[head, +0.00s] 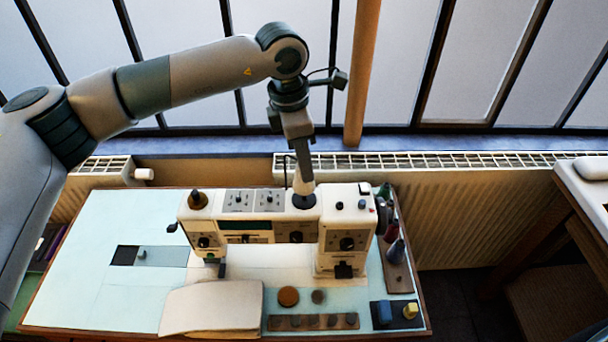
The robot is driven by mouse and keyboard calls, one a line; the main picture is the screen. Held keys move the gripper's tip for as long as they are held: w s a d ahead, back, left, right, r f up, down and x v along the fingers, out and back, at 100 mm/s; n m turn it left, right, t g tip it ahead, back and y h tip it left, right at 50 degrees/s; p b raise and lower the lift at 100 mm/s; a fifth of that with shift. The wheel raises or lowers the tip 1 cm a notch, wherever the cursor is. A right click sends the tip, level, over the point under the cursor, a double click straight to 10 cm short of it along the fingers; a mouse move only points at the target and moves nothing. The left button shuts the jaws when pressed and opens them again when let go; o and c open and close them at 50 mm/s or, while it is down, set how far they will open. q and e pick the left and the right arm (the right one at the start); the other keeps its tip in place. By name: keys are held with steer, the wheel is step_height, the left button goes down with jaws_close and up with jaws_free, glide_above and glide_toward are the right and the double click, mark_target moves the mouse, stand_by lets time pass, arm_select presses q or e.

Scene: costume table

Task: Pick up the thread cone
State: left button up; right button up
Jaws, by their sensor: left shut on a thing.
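A pale thread cone (303,182) stands upright on top of the white sewing machine (268,229), with a dark round base at its foot. My left gripper (300,152) points down from above and is shut on the upper part of the cone. The fingers hide its tip. The cone's foot appears to be at the machine's top, but I cannot tell whether it touches. My right gripper is not in view.
Several dark and coloured cones (391,231) stand on a wooden strip at the right. A pale cloth (212,307) lies in front. The table's left side (75,280) is mostly clear. A radiator (460,205) is behind.

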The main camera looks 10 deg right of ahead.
arm_select(q)
steer(key=s+d+r+b, duration=0.5)
steer(key=s+d+r, duration=0.1)
steer(key=d, duration=0.4)
steer(key=shift+r, duration=0.8)
steer(key=shift+w, duration=0.1)
